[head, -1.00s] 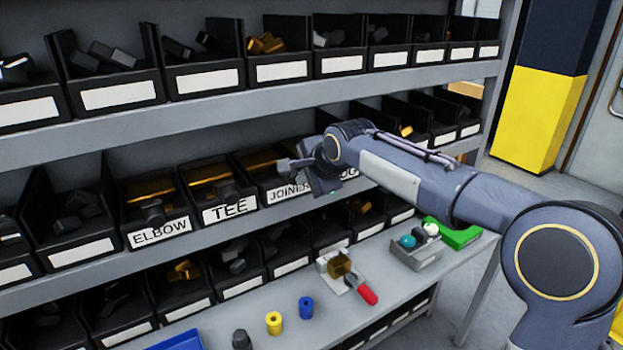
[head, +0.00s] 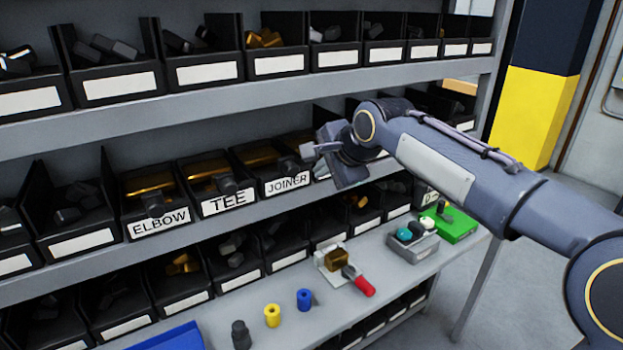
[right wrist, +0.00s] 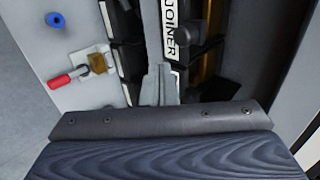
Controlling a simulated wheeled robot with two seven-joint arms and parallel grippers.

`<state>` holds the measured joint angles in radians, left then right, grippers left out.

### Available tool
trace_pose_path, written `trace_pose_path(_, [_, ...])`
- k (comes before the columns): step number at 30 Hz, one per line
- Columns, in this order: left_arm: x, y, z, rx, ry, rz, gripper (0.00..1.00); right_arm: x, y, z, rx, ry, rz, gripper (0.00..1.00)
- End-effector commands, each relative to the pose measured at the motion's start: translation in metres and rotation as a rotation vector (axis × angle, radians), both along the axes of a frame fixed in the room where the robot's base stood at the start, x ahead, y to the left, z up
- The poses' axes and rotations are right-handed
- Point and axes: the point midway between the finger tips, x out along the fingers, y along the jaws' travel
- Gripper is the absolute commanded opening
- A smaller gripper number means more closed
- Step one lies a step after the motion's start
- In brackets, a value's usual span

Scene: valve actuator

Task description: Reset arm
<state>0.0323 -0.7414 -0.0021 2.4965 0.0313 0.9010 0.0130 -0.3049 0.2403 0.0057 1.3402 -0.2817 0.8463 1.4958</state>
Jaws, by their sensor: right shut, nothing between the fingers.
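My right gripper (head: 308,152) is shut and empty in the head view. It hangs in front of the middle shelf, just right of the JOINER bin (head: 287,185). My right arm reaches in from the right edge. In the right wrist view the closed fingers (right wrist: 160,85) point toward the bins, with the JOINER label (right wrist: 171,30) just beyond them. I cannot tell whether the fingertips touch a bin. My left gripper is not in view.
Shelves hold rows of black bins, including ELBOW (head: 159,222) and TEE (head: 230,202). The grey bench (head: 335,312) below carries a red-handled valve (head: 358,281), yellow (head: 272,316) and blue (head: 304,299) cylinders, a grey tray (head: 414,252), a green tray (head: 462,228) and a blue tray (head: 178,338).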

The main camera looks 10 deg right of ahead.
Motion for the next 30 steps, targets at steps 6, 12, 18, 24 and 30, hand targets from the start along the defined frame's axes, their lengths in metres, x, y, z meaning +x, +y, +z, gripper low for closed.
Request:
trace_pose_path(6, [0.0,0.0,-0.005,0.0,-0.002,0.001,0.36,-0.023,-0.008,0.024,0.002,-0.004,0.001,0.0])
trace_pose_path(12, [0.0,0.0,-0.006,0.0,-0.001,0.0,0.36,-0.047,-0.023,0.02,-0.042,0.002,0.042,0.0])
trace_pose_path(18, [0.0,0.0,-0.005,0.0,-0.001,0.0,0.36,-0.143,-0.066,-0.037,-0.249,0.008,0.283,0.0])
trace_pose_path(24, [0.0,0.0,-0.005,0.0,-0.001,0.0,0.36,-0.259,-0.076,-0.123,-0.451,-0.011,0.599,0.0])
trace_pose_path(30, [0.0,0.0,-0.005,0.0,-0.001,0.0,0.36,-0.326,-0.063,-0.184,-0.556,-0.046,0.804,0.0])
